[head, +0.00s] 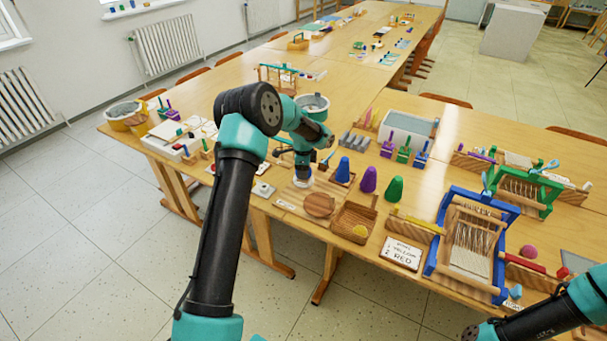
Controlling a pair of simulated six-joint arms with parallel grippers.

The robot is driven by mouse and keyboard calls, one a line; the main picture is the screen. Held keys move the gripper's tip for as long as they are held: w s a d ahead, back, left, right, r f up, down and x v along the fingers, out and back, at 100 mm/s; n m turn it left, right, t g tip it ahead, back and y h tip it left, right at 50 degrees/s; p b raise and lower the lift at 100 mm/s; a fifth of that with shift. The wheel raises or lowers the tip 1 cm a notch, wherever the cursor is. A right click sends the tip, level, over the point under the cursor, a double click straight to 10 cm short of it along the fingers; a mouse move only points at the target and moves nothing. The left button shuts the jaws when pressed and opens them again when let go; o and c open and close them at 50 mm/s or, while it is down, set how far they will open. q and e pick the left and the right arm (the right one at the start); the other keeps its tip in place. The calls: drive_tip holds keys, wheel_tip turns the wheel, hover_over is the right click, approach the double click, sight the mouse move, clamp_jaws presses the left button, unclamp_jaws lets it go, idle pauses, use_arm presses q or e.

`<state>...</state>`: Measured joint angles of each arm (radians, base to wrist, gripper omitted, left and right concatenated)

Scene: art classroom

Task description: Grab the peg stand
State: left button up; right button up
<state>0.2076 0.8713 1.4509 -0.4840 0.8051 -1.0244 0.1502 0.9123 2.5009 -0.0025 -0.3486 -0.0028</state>
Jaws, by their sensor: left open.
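My left gripper (303,172) points down over the near edge of the table, left of the blue cone (343,170). Its jaws are small here and look open, with nothing seen between them. Just below it is a small pale round piece on a wooden base (301,184), partly hidden by the gripper. I cannot tell for sure whether this is the peg stand. My right arm enters at the lower right, and its gripper is out of view.
A purple cone (369,179) and green cone (394,190) stand right of the blue one. A wooden tray (341,219), sign card (401,253) and blue loom (436,254) line the near edge. A grey-white bin (408,126) stands behind.

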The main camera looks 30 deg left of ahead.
use_arm(q)
drive_tip(key=shift+c, duration=0.3)
clamp_jaws()
idle(0.3)
drive_tip(key=shift+r, duration=0.15)
drive_tip(key=shift+r, duration=1.5)
drive_tip(key=shift+s+d+r, duration=0.15)
drive_tip(key=shift+s+r, duration=0.05)
drive_tip(key=s+d+r, duration=0.1)
drive_tip(key=s+d, duration=0.7)
drive_tip(key=s, duration=0.5)
drive_tip(key=shift+s+r, duration=0.15)
drive_tip(key=shift+r, duration=0.05)
